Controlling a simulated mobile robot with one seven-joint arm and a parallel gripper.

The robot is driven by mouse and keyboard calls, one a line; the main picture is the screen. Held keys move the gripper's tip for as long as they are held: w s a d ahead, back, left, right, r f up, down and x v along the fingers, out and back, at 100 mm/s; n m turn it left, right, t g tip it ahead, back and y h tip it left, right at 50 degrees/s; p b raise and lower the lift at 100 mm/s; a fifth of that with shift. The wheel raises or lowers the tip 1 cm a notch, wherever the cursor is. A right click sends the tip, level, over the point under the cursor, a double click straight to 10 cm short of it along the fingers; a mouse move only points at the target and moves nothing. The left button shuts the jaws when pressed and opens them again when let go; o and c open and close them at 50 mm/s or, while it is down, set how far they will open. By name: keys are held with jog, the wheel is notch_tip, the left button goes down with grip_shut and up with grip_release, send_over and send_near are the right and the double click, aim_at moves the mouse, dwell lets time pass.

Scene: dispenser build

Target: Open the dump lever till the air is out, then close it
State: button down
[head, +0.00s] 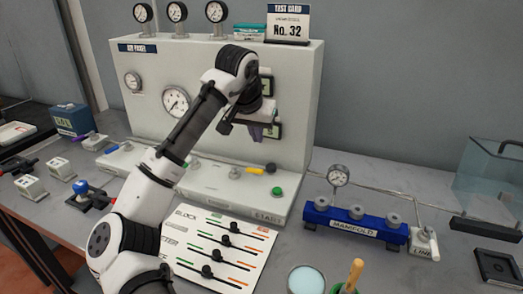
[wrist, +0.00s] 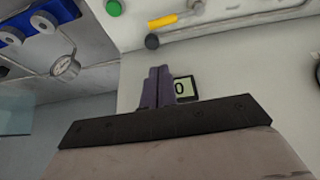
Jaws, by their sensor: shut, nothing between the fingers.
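A yellow lever (head: 254,170) lies on the ledge at the foot of the big grey panel, left of a dark round knob (head: 271,168). It also shows in the wrist view (wrist: 163,21), lying roughly sideways. No readable label marks it as the dump lever. My gripper (head: 256,133) is in front of the panel, above and apart from the lever. In the wrist view its two fingers (wrist: 158,70) are together with nothing between them. They partly cover a small display (wrist: 185,88) on which a 0 shows.
A green button (head: 277,191) sits on the ledge near the lever. The blue manifold (head: 354,222) with its gauge (head: 338,175) stands to the right. A slider board (head: 222,245), a cup (head: 306,279) and a wooden handle (head: 354,272) are in front. My arm hides part of the panel.

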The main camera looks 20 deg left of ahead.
aim_at(248, 170)
jog(key=shift+s+a+f+g, duration=0.3)
jog(key=shift+s+a+g, duration=0.05)
jog(key=shift+a+g, duration=0.15)
jog(key=shift+d+f, duration=0.1)
jog(key=p+x, duration=0.2)
jog(key=x, duration=0.7)
jog(key=shift+w+f, duration=0.2)
jog(key=shift+f, duration=0.15)
